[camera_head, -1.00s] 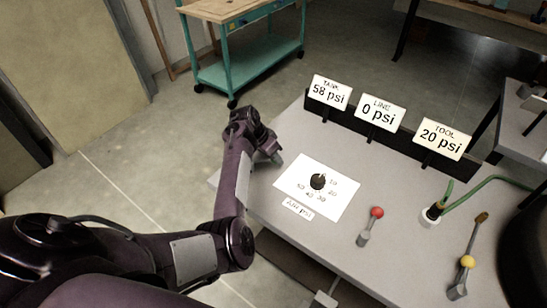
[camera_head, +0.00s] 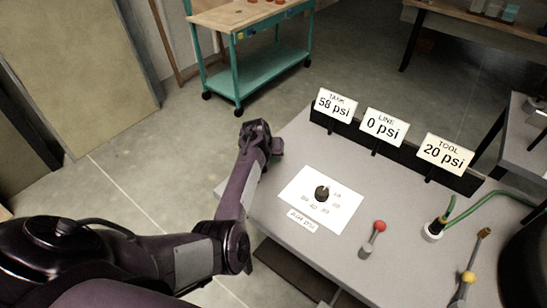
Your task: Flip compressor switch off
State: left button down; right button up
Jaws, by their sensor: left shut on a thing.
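My left arm comes in from the left, and its dark gripper (camera_head: 276,148) is at the far left edge of the grey bench (camera_head: 398,218). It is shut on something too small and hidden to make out. My right gripper is not in view.
Signs read TANK 58 psi (camera_head: 335,105), LINE 0 psi (camera_head: 384,127) and TOOL 20 psi (camera_head: 445,153). A black knob (camera_head: 322,194) sits on a white dial sheet.

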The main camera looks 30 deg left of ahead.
pick_arm(q)
jog(key=shift+w+a+r+n, duration=0.1)
jog(key=shift+a+n, duration=0.15)
jog(key=shift+n, duration=0.05)
jog(key=c, duration=1)
grip_release()
jog(key=shift+c, duration=0.2)
jog(key=shift+v, duration=3.85)
